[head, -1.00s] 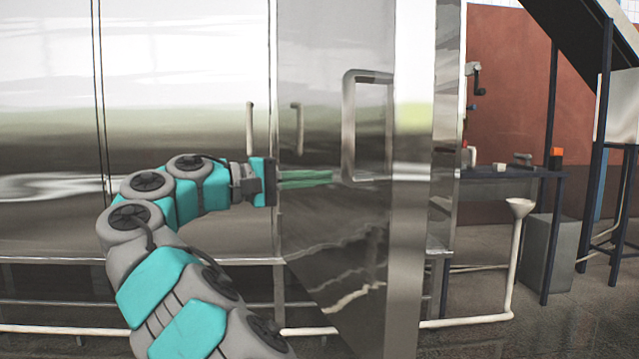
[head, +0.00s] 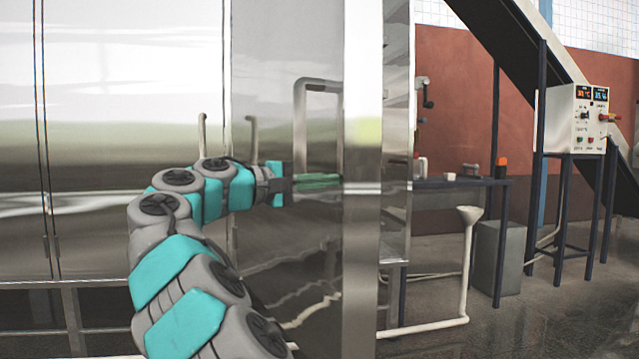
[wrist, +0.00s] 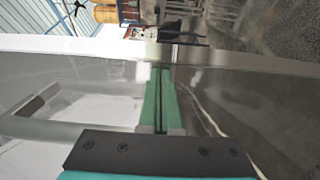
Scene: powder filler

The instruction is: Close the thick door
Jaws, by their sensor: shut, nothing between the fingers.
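The thick door (head: 275,230) is a shiny metal panel standing open in the head view, its broad edge (head: 362,230) facing me. A bar handle (head: 300,120) is on its face. In the wrist view my gripper (wrist: 160,72) reaches toward the pale door edge (wrist: 70,46), with the door's glossy face (wrist: 60,85) behind the fingers. I cannot tell whether the fingertips touch the door.
A large metal cabinet (head: 130,150) with upright handles fills the left. Right of the door are a dark table (head: 455,184), a white funnel on a pipe (head: 468,225), a grey box (head: 500,258) and a control box (head: 590,120) on a stand.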

